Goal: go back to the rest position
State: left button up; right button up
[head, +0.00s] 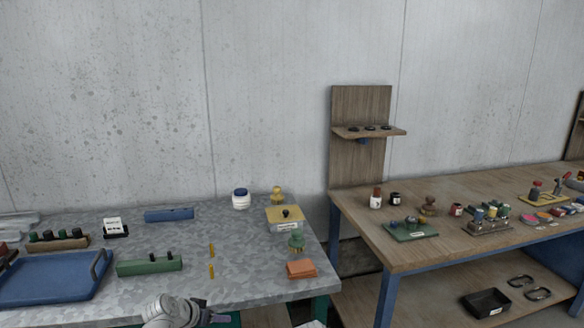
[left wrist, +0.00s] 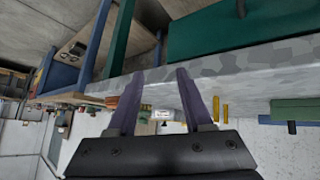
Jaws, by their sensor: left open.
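My left gripper (head: 216,319) shows at the bottom edge of the head view, low at the front edge of the grey speckled table (head: 215,285). In the left wrist view its two purple fingers (left wrist: 160,73) stand apart with nothing between them. The left wrist picture is turned over, with the table edge and green table parts beyond the fingertips. My right gripper is in neither view.
The table holds a blue tray (head: 50,284), a green block (head: 150,266), a blue block (head: 169,215), a white jar (head: 240,198), a yellow-topped box (head: 285,217) and an orange block (head: 301,269). A wooden bench (head: 400,258) stands right, beyond a gap.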

pick_arm(q)
jog(key=s+d+f+g+y+p, duration=0.1)
jog(key=s+d+g+y, duration=0.1)
jog(key=s+d+g, duration=0.2)
jog(key=s+d+f+g+y+p, duration=0.1)
jog(key=s+d+g+y, duration=0.2)
jog(key=s+d, duration=0.8)
jog(key=s+g, duration=0.1)
jog(key=s, duration=0.3)
jog(key=shift+s+f+m+y+p, duration=0.3)
jog(key=shift+s+f+p, duration=0.05)
